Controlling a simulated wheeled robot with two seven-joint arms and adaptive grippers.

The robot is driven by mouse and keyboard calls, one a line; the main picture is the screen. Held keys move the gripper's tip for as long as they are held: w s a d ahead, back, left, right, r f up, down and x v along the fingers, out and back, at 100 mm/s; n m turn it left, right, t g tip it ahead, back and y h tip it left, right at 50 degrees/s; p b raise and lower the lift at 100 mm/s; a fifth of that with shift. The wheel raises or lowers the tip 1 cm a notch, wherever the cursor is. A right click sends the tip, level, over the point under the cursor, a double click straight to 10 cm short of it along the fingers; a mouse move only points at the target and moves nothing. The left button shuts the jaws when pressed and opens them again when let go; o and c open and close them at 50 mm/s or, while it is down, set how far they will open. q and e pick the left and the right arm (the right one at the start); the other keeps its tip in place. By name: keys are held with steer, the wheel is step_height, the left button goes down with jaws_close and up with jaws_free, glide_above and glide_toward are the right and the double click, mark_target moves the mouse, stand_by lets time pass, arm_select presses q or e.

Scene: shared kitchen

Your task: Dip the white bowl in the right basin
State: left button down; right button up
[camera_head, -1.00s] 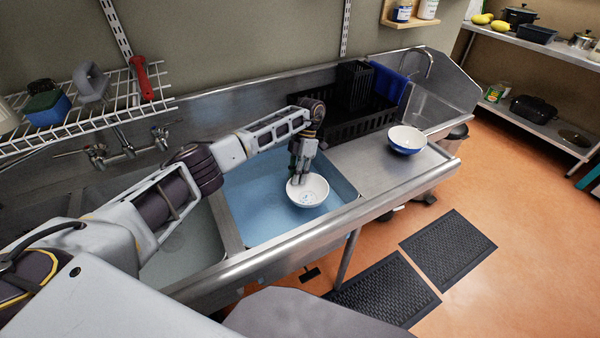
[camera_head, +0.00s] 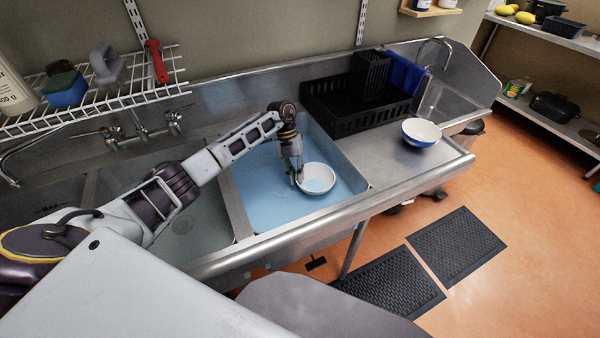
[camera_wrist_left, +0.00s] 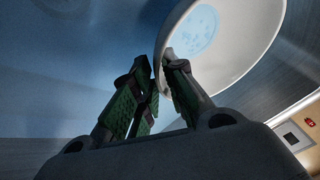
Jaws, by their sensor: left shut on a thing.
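The white bowl (camera_head: 327,172) is inside the right basin (camera_head: 254,203), which has a blue bottom or blue water in it. My left gripper (camera_head: 298,180) reaches down into this basin and is shut on the bowl's left rim. In the left wrist view the rim of the bowl (camera_wrist_left: 238,62) passes between the fingers (camera_wrist_left: 160,78). A light blue speckled patch shows inside the bowl and looks like water. The bowl is slightly tilted; whether its underside touches the basin bottom is hidden. My right gripper is out of view.
A blue-and-white bowl (camera_head: 421,132) stands on the right drainboard (camera_head: 390,160). A black dish rack (camera_head: 345,117) is behind the basin. The grey left basin (camera_head: 190,225) lies beside it. Taps (camera_head: 140,140) and a wire shelf (camera_head: 110,98) are at the back left.

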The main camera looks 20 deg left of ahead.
arm_select(q)
steer(key=s+a+f+n+t, duration=0.3)
steer(key=a+f+n+t, duration=0.2)
steer(key=n, duration=0.8)
steer(key=shift+s+a+t+h, duration=0.3)
steer(key=shift+s+a+t, duration=0.15)
steer(key=shift+a, duration=0.25)
steer(key=shift+a+f+n, duration=0.1)
steer(key=shift+a+n, duration=0.1)
steer(key=shift+n, duration=0.3)
steer(key=shift+d, duration=0.1)
